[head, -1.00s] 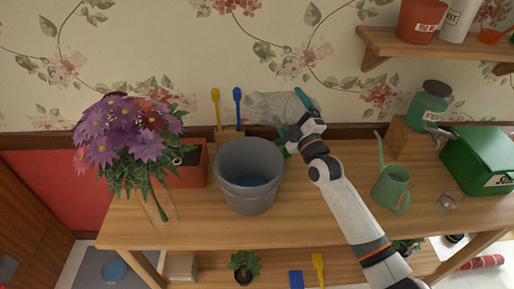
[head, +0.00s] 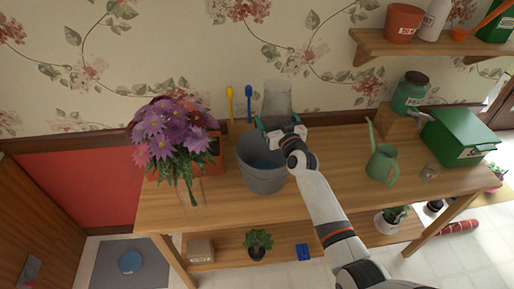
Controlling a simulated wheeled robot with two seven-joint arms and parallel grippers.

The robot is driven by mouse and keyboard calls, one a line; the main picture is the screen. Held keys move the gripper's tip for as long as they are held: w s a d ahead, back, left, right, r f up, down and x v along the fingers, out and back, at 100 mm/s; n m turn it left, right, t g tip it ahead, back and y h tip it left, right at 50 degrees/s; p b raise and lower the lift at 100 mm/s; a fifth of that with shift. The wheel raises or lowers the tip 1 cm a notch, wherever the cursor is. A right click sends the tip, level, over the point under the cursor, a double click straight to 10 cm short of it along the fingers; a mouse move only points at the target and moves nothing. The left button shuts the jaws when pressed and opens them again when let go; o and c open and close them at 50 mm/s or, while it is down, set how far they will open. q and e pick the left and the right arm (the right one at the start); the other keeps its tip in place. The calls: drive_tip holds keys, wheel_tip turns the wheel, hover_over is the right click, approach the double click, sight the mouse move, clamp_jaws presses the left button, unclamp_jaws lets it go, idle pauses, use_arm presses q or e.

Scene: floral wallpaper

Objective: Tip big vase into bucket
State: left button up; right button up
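The big vase (head: 277,98), a greyish see-through vessel, stands roughly upright behind my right gripper, close to the wallpaper. My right gripper (head: 281,127) has its teal fingers on either side of the vase's lower part and is shut on it. The hand hides the vase's bottom, so I cannot tell whether it touches the table. The grey bucket (head: 262,180) stands on the table just left of and in front of the gripper, with blue liquid inside. The hand overlaps the bucket's right rim in view. My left gripper is not in view.
A flower bunch (head: 172,135) in clear glass stands left of the bucket. A green watering can (head: 383,166), a green jar (head: 408,92) and a green box (head: 462,137) are on the right. A wall shelf (head: 430,42) is above.

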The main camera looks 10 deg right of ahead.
sight(279, 105)
drive_tip(key=shift+w+d+f, duration=0.1)
drive_tip(key=shift+d, duration=0.05)
drive_tip(key=shift+w+d+f, duration=0.1)
drive_tip(key=shift+w+d, duration=0.15)
drive_tip(key=shift+d, duration=0.1)
drive_tip(key=shift+r, duration=0.25)
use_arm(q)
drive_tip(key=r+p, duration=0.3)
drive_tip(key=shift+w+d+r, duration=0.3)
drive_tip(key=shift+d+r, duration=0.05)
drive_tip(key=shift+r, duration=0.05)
use_arm(e)
wheel_tip(279, 105, up, 5)
drive_tip(key=shift+s+a+f, duration=0.1)
drive_tip(key=shift+a+f, duration=0.05)
drive_tip(key=shift+f, duration=0.05)
